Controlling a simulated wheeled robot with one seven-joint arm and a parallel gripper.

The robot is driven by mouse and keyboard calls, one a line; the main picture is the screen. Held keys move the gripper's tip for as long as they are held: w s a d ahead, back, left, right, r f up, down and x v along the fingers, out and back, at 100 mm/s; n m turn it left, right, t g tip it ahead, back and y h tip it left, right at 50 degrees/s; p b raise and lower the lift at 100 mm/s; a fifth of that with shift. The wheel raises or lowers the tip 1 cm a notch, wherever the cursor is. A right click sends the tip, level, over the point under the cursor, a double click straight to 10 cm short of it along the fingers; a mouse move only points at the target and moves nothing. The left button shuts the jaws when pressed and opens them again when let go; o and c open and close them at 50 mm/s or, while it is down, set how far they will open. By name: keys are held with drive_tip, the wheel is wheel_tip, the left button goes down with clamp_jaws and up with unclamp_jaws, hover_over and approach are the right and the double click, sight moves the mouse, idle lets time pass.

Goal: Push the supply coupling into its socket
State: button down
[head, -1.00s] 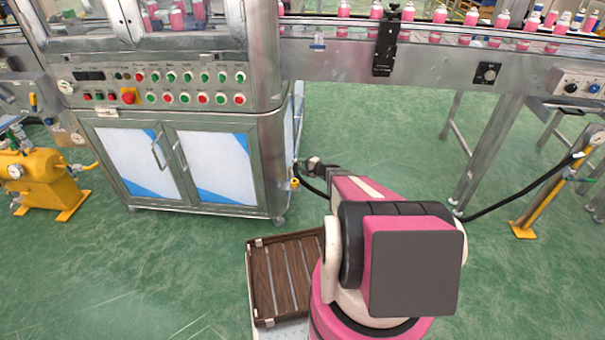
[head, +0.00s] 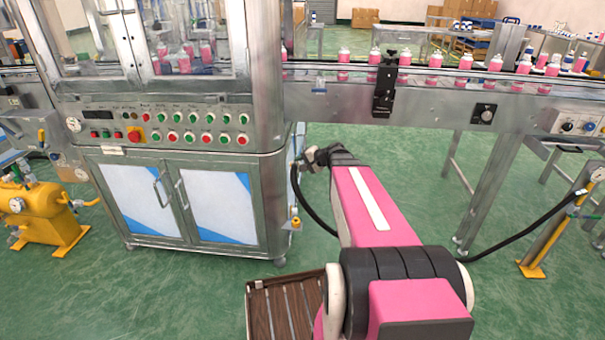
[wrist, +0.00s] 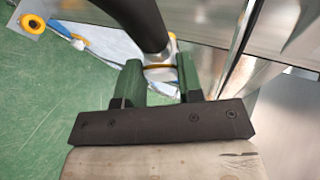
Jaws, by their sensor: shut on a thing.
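My gripper (head: 306,160) is beside the right side of the steel machine cabinet, small and partly hidden by its own wrist in the head view. The black hose (wrist: 135,18) runs from the coupling and fills the upper middle of that view. In the head view the hose (head: 303,198) hangs down from the gripper along the cabinet. I cannot make out the socket in either view.
The steel cabinet (head: 268,205) stands just left of the gripper, with a small yellow fitting (head: 295,222) low on its side. The conveyor (head: 430,100) crosses above right. A yellow post (head: 550,235) carries the hose's far end. A wooden crate (head: 252,308) sits below.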

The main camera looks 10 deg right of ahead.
drive_tip(key=s+a+r+n+g+h, duration=0.2)
drive_tip(key=s+a+r+n, duration=0.15)
drive_tip(key=s, duration=0.25)
drive_tip(key=shift+w+d+f+n+g+h, duration=0.2)
drive_tip(key=shift+w+f+n+g, duration=0.8)
drive_tip(key=shift+f+n, duration=3.25)
drive_tip(key=shift+w+d+f+n+g+h, duration=0.35)
drive_tip(key=shift+w+f+n, duration=1.4)
drive_tip(key=shift+f, duration=4.6)
drive_tip(key=shift+w+d+f+n+g+h, duration=0.1)
drive_tip(key=shift+w+f+n+g, duration=0.8)
drive_tip(key=shift+f+n, duration=3.5)
wheel_tip(320, 180, down, 2)
drive_tip(key=shift+m, duration=0.95)
drive_tip(key=shift+d+h, duration=0.25)
drive_tip(key=shift+d, duration=0.05)
drive_tip(key=shift+d, duration=0.3)
drive_tip(key=shift+r+h, duration=0.1)
drive_tip(key=shift+h, duration=0.2)
